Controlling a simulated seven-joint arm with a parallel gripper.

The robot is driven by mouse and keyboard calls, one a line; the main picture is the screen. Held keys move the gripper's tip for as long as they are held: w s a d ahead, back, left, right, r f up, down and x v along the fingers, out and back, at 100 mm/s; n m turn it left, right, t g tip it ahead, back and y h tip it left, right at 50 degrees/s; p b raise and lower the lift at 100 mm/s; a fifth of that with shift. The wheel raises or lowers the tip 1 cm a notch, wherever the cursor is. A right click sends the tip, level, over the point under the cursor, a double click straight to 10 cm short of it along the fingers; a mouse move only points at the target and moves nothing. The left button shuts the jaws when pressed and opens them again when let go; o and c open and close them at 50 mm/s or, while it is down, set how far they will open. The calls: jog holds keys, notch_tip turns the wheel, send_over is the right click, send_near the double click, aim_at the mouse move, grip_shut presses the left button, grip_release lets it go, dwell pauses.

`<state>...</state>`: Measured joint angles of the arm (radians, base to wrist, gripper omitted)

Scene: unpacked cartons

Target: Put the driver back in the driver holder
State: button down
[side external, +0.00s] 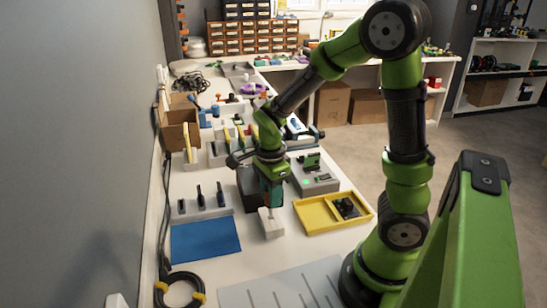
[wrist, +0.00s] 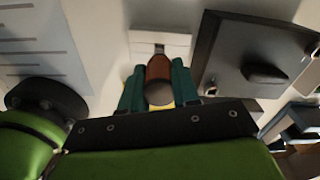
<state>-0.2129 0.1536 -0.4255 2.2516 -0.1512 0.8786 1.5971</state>
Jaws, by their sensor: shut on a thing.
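My gripper (side external: 271,190) points down over a small white block (side external: 271,224), which looks like the driver holder. In the wrist view my gripper's two teal fingers (wrist: 159,82) are shut on the driver (wrist: 159,67), which has an orange-brown handle with a dark round end. The holder (wrist: 175,44) also shows there, just beyond the driver, with a small dark opening near its middle. The driver looks about upright above or at the holder. I cannot tell whether its tip is inside, as the handle and fingers hide it.
A yellow tray (side external: 313,213) with a dark item stands right of the holder, and a grey box (side external: 316,184) stands behind it. A blue mat (side external: 205,239) and a white rack with dark tools (side external: 204,211) lie left. A grey striped board (side external: 285,290) lies in front.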

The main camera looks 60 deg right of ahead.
jog(key=shift+f, duration=1.65)
jog(key=c, duration=0.8)
grip_release()
jog(key=shift+o, duration=0.2)
notch_tip(320, 180, up, 17)
jog(key=shift+f, duration=0.1)
jog(key=s+a+r+n+t+y, duration=0.1)
jog(key=s+a+n+t, duration=0.2)
jog(key=n, duration=0.7)
jog(key=s+a+r+n+t+y, duration=0.1)
jog(key=s+a+n+t, duration=0.2)
jog(key=a+n, duration=0.3)
jog(key=n+t, duration=0.1)
jog(key=n, duration=0.3)
jog(key=shift+r, duration=0.4)
